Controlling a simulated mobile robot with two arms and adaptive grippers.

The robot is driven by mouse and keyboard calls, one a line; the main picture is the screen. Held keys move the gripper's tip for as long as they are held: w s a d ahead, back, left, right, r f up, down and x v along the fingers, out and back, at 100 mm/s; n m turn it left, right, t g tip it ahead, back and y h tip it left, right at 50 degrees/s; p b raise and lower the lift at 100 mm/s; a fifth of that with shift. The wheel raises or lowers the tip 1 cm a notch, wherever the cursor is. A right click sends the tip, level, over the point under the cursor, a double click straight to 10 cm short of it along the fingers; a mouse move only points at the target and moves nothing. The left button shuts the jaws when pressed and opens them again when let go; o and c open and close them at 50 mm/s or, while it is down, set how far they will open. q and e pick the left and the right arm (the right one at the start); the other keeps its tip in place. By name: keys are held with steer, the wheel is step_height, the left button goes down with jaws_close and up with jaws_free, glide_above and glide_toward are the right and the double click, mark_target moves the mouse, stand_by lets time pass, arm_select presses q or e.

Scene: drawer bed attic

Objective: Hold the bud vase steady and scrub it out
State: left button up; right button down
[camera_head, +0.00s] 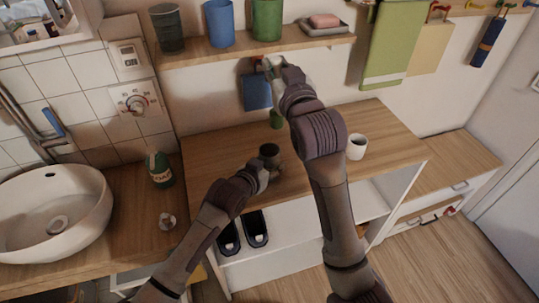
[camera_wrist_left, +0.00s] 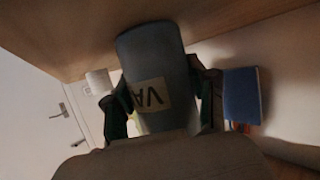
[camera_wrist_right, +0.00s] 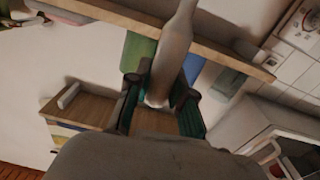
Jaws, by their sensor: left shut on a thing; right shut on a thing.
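The bud vase (camera_head: 269,152) is a dark grey vessel upright on or just above the wooden worktop. My left gripper (camera_head: 263,172) is shut around it from the near side. The left wrist view shows the vase (camera_wrist_left: 152,60) with a pale label reading "VA" between the green fingers (camera_wrist_left: 162,105). My right gripper (camera_head: 274,68) is high, just below the wall shelf, shut on a long pale grey thing (camera_wrist_right: 176,50) like a handle. A small green thing (camera_head: 277,119) shows above the vase. My right arm hides whether it joins the grey thing.
Cups and a soap dish (camera_head: 325,28) are on the shelf above. A blue panel (camera_head: 257,92) is at the wall. A green bottle (camera_head: 159,169) and a basin (camera_head: 50,215) are left.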

steer(key=shift+s+a+f, duration=0.4)
steer(key=shift+a+f, duration=0.25)
steer(key=shift+a, duration=0.2)
steer(key=shift+w+d+f+n+g+y, duration=0.1)
steer(key=shift+n+g+y, duration=2.1)
steer(key=shift+y, duration=0.4)
steer(key=shift+d+n+g+y, duration=0.1)
steer(key=shift+n+g+y, duration=2.1)
steer(key=shift+y, duration=0.4)
step_height(320, 180, down, 11)
